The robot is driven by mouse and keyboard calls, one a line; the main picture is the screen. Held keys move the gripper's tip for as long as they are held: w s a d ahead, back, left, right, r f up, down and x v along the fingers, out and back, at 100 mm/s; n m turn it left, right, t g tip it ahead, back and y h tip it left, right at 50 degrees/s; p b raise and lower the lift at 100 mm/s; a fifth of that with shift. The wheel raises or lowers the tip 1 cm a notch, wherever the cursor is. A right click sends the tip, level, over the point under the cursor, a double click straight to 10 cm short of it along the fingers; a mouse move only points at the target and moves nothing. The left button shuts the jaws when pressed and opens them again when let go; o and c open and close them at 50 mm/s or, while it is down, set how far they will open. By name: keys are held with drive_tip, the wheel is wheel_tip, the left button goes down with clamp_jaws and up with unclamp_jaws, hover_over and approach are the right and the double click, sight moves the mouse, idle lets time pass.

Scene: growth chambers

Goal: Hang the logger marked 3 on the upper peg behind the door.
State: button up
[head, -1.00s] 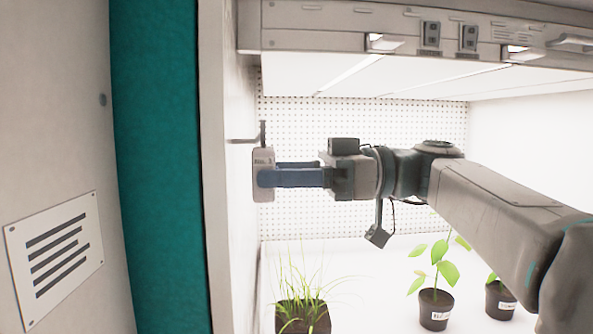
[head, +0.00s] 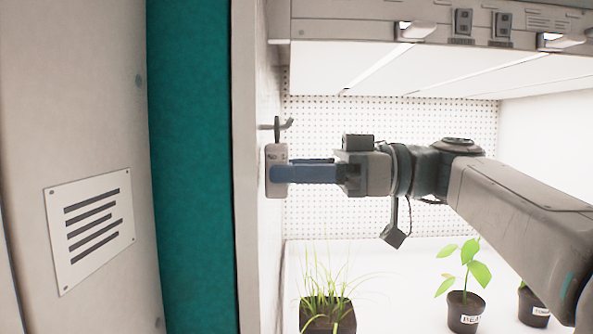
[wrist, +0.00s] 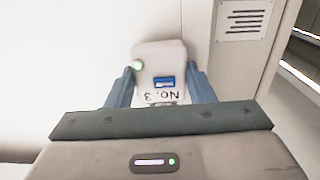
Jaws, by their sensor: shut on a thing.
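The logger (wrist: 160,58) is a small pale box marked "No. 3", with a blue display and a green light; its text is upside down in the wrist view. In the head view the logger (head: 276,189) is upright beside the wall at the left. My gripper (head: 279,173) is shut on it, one finger on each side. A dark hanging loop (head: 277,130) rises from its top. A peg (head: 288,124) sticks out from the wall there, its upturned tip showing right of the loop. Whether the loop is around the peg I cannot tell. No second peg is visible.
The door with teal lining (head: 190,170) and a printed plate (head: 90,228) stands at the left. Potted plants, a grass pot (head: 328,318) and a bean pot (head: 465,312), stand below my arm. A lamp housing (head: 350,24) runs overhead.

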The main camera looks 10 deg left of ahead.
drive_tip(key=shift+w, duration=0.1)
drive_tip(key=o, duration=1.1)
drive_tip(key=shift+c, duration=0.2)
drive_tip(key=shift+d, duration=0.1)
